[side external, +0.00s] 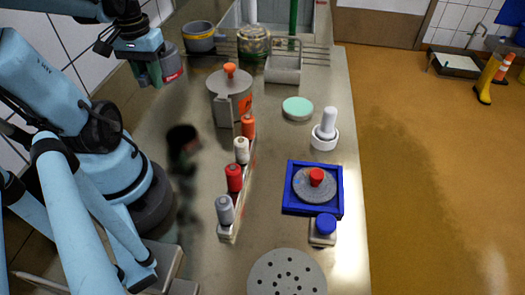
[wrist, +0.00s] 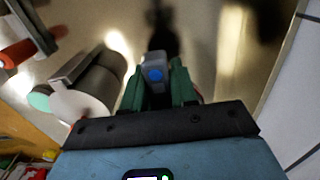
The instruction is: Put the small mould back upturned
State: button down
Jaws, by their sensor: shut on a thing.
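My gripper (side external: 152,74) is at the upper left, raised over the back left part of the counter. Its green fingers are shut on the small mould (side external: 173,64), a grey piece with a red band that shows just right of the fingers. In the wrist view, a grey part with a blue dot (wrist: 154,74) sits between the two green fingers (wrist: 157,86). Most of the mould is hidden by the fingers, and I cannot tell which way up it is.
A rack of spools (side external: 234,180), a mint disc (side external: 297,108) and a blue tray (side external: 290,207) are nearer. The counter's left part is clear.

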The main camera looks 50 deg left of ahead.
aim_at(164, 122)
jog(key=shift+f, duration=5.15)
jog(key=c, duration=0.9)
grip_release()
jog(key=shift+f, duration=0.1)
jog(key=shift+r, duration=6)
jog(key=shift+w+r, duration=0.1)
jog(key=w+d+m+t, duration=0.2)
jog(key=w+d+m, duration=0.1)
jog(key=d, duration=0.3)
jog(key=w+d+r+m+t, duration=0.1)
jog(key=w+d+m+t, duration=0.1)
jog(key=w+d, duration=0.4)
jog(key=w+d+m+t, duration=0.3)
jog(key=w+d+m, duration=0.1)
jog(key=d, duration=0.3)
jog(key=shift+w+d+r, duration=0.15)
jog(key=shift+w+d, duration=0.05)
jog(key=shift+w, duration=0.55)
